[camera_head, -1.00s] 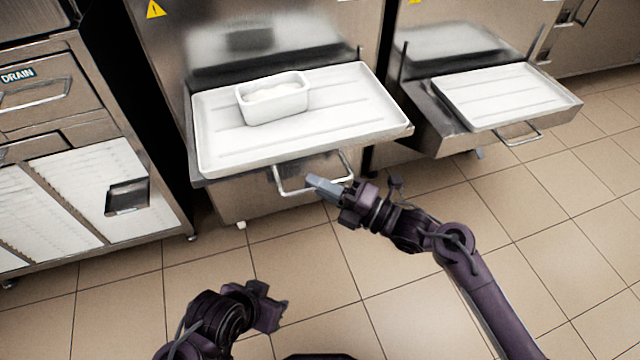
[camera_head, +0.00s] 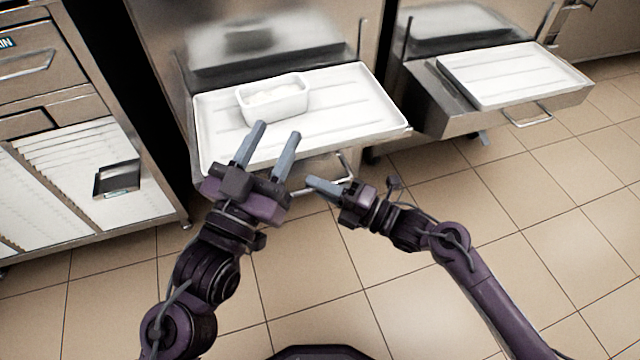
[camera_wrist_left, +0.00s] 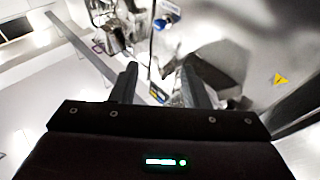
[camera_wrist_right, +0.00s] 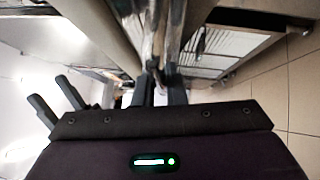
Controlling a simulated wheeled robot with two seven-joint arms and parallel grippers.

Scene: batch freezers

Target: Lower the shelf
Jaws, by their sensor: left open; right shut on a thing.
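The shelf (camera_head: 375,143) sticks out from the left freezer at a level pose, with a white ribbed tray (camera_head: 350,92) on it. A white rectangular tub (camera_head: 275,100) with pale contents stands on the tray. The shelf's bar handle (camera_head: 347,165) hangs below its front edge. My right gripper (camera_head: 322,187) is shut on the handle; the exact contact is hard to see. My left gripper (camera_head: 273,140) is open and empty, its fingers pointing at the tray's front edge and covering part of it and the handle's left part. In the left wrist view its fingers (camera_wrist_left: 158,85) stand apart.
A second freezer at the right has a similar shelf with a white tray (camera_head: 515,75) and its own handle (camera_head: 530,117). A cabinet (camera_head: 90,180) with a drain label and white slatted panels stands at the left. The tiled floor (camera_head: 420,300) in front is clear.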

